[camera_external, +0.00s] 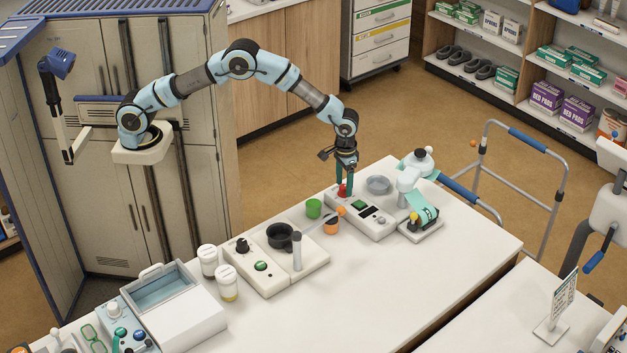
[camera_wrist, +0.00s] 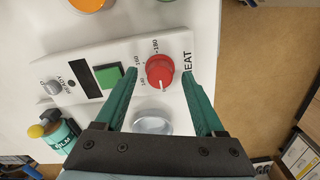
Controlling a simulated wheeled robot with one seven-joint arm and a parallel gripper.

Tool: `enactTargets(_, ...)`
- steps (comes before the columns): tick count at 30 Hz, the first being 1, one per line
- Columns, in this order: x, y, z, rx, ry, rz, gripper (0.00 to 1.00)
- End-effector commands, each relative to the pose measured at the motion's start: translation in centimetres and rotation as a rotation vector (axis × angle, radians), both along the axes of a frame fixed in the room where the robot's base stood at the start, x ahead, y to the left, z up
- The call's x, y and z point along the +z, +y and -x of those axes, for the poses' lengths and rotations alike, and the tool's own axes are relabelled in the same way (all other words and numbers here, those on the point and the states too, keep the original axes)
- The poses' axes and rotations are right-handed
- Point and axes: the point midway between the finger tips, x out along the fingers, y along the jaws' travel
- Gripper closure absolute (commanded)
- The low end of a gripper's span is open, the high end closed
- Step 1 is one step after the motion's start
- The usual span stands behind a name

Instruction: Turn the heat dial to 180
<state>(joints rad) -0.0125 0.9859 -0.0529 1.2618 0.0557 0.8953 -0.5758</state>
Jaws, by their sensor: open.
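The red heat dial (camera_external: 343,190) is at the far end of a white control panel (camera_external: 378,232). In the wrist view the dial (camera_wrist: 160,71) has the printed marks 140, 160 and 180 around its left and upper side and HEAT to its right. In the wrist view my gripper (camera_wrist: 160,73) has one fingertip on each side of the dial, with gaps visible. I cannot tell how far down they reach.
The panel carries a green switch (camera_wrist: 108,76) and a grey knob (camera_wrist: 54,88). A clear dish (camera_external: 378,184) is beside the dial. A green cup (camera_external: 313,208) and an orange cup (camera_external: 331,226) stand left of the panel.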

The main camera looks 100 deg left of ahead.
Motion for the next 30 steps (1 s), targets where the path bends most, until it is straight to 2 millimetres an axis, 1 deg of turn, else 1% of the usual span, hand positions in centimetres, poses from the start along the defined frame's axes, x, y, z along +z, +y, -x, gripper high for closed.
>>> enactTargets(8,-0.2,0.01,0.01,0.0,0.0,0.0,0.29)
enactTargets(11,-0.19,0.01,0.01,0.0,0.0,0.0,0.39)
enactTargets(27,-0.16,0.01,0.01,-0.001,0.0,0.0,1.0)
enactTargets(30,-0.16,0.01,0.01,-0.001,0.0,0.0,1.0)
